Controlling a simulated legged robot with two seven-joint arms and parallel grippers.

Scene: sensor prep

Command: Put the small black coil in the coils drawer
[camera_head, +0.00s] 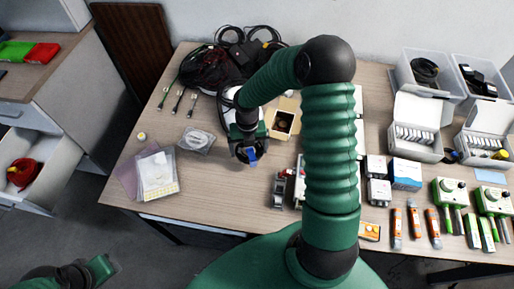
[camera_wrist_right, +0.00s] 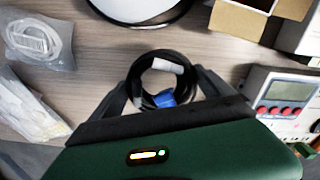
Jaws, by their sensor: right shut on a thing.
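A small black coil (camera_wrist_right: 160,88) with a blue connector and a white label is held between the fingers of my right gripper (camera_wrist_right: 165,98) in the right wrist view. In the head view my right gripper (camera_head: 249,150) is over the middle-left of the table, with the blue connector (camera_head: 252,155) showing at its tips. An open drawer (camera_head: 33,166) at the far left holds a red coil (camera_head: 24,173); no label on it is readable. My left gripper (camera_head: 102,267) is at the bottom left, away from the table; its jaws are unclear.
A heap of black cables (camera_head: 215,68) lies at the table's back. A small open cardboard box (camera_head: 285,119) is right of my right gripper. Bagged items (camera_head: 196,141) lie to its left. White bins (camera_head: 415,130) and instruments fill the right side. Floor separates table and drawer cabinet.

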